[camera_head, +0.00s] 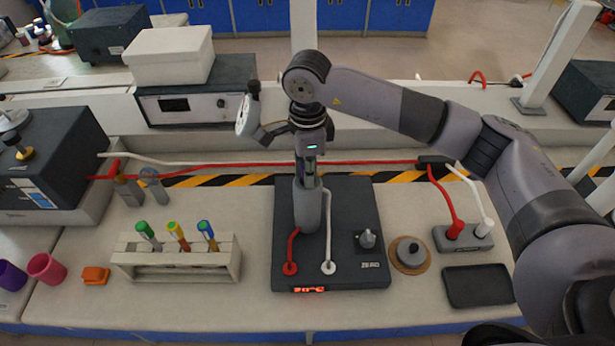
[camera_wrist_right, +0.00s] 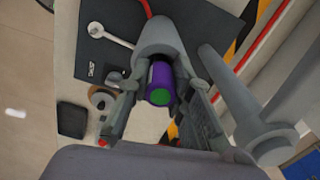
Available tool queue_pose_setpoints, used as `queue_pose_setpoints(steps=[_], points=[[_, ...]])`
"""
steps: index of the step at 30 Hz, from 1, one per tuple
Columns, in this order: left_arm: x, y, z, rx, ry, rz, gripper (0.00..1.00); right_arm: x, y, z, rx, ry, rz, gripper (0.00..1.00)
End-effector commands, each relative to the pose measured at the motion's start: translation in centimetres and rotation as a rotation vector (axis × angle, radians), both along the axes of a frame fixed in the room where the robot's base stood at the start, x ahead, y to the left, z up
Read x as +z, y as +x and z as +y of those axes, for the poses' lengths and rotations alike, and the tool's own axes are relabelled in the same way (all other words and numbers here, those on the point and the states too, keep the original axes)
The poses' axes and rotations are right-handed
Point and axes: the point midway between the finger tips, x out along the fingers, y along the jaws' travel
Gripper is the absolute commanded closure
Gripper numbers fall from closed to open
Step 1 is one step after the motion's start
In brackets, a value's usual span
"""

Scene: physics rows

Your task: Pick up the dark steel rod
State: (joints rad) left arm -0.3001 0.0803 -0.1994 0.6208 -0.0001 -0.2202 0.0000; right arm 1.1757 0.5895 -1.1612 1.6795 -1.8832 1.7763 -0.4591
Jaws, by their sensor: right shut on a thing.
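My right gripper (camera_head: 309,178) points down over an upright grey tube (camera_head: 307,207) on a dark base unit. In the right wrist view the gripper (camera_wrist_right: 161,82) is shut on a purple rod (camera_wrist_right: 161,75) with a green end facing the camera. The rod's far end is at or inside the mouth of the grey tube (camera_wrist_right: 167,35); how deep I cannot tell. I cannot make out a plainly dark steel rod. A pale rack (camera_head: 180,262) holds a green-topped rod (camera_head: 148,234), a yellow-and-orange rod (camera_head: 179,236) and a blue-topped rod (camera_head: 208,234), their lower parts hidden. My left gripper is not in view.
The dark base unit (camera_head: 345,270) has a red display, a knob and red and white leads. A round disc (camera_head: 410,255), a black tray (camera_head: 478,286) and a terminal block (camera_head: 463,236) lie to its right. An orange clip (camera_head: 95,275) and a pink cup (camera_head: 46,268) stand left.

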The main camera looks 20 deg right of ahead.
Motion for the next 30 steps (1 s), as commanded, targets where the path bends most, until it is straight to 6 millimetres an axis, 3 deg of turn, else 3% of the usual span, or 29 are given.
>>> queue_pose_setpoints(steps=[8, 21, 30], points=[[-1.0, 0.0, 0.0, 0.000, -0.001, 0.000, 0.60, 2.6, 0.1, 0.1, 0.001, 0.002, -0.006, 1.00], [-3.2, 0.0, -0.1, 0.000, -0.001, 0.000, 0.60, 11.2, 0.1, 0.1, 0.000, 0.001, -0.006, 1.00], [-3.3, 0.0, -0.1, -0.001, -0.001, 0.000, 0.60, 16.3, 0.1, 0.0, -0.001, -0.001, -0.005, 1.00]])
